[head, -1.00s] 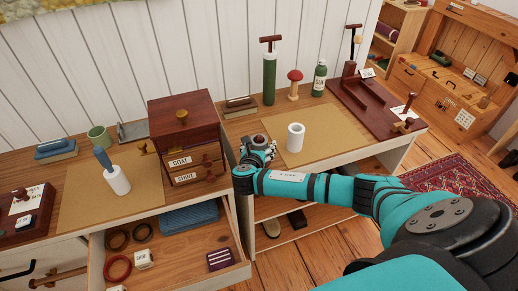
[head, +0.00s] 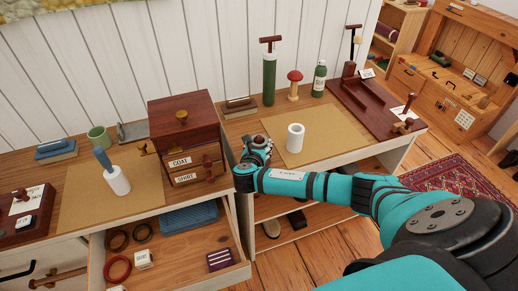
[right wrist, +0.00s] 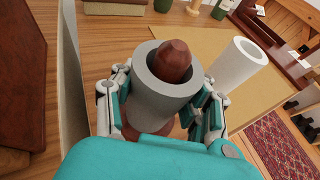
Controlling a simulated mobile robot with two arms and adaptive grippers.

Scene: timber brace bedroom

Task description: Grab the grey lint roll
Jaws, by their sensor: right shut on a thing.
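The grey lint roll (right wrist: 165,98) is a thick hollow cylinder. It stands around a reddish-brown wooden post whose rounded tip shows through its open top in the right wrist view. My right gripper (right wrist: 166,88) has a finger on each side of the roll and is shut on it. In the head view my right gripper (head: 257,146) is at the left front of the right-hand desk, and the roll is mostly hidden by it. My left gripper is not in view.
A white roll (head: 295,138) stands close by on the tan mat (head: 330,130). A dark wooden drawer box (head: 185,125) is just left of my gripper. A green bottle (head: 319,78) and a red-topped mushroom (head: 294,85) stand behind. An open drawer (head: 185,262) juts out at lower left.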

